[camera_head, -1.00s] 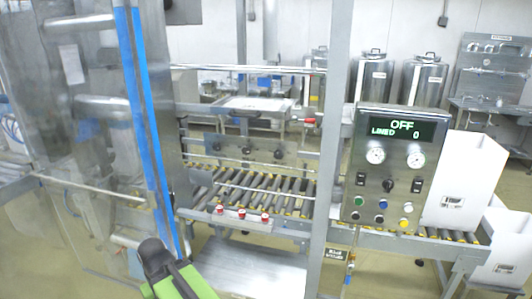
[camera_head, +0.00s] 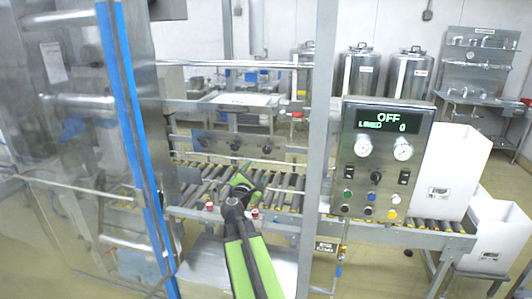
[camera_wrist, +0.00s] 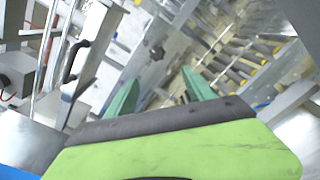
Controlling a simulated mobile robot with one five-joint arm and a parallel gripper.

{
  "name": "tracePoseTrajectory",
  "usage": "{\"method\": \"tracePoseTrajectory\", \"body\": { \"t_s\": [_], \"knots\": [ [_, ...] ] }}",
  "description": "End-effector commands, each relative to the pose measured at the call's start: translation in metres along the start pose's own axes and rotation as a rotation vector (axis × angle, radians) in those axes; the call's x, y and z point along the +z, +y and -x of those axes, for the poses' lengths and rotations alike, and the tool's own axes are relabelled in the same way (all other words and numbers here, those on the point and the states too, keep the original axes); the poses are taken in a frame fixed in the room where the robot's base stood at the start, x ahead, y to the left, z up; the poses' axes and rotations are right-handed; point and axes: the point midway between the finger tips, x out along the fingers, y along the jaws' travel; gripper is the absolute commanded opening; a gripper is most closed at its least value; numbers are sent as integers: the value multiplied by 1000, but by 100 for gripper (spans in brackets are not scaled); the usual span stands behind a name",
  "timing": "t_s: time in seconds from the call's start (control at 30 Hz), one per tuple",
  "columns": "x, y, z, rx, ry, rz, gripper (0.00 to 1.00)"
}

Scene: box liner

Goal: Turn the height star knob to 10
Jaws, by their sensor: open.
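Several dark knobs sit on a metal plate behind the roller conveyor in the head view: a left knob (camera_head: 202,143), a middle knob (camera_head: 235,145) and a right knob (camera_head: 267,149). I cannot read which one is for height. My gripper (camera_head: 243,181) is over the rollers, below the plate in the picture. In the wrist view my gripper (camera_wrist: 161,85) shows two green fingers, spread and with nothing between them. A dark star-shaped knob (camera_wrist: 156,50) shows beyond the fingertips, roughly between them and apart from them.
A control panel (camera_head: 383,160) reads OFF on the right. A metal post (camera_head: 317,150) stands between it and my arm. The roller conveyor (camera_head: 290,190) has red buttons on its front edge. A clear guard with a blue-edged frame (camera_head: 130,130) stands left. White boxes (camera_head: 447,175) are far right.

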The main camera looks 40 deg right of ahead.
Motion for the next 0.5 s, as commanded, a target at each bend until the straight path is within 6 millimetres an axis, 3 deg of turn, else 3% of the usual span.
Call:
{"method": "tracePoseTrajectory", "body": {
  "t_s": [0.27, 0.5],
  "knots": [
    [5, 3, -13, 29, -6, 68, 62],
    [4, 6, -67, 27, -6, 65, 62]
  ]
}}
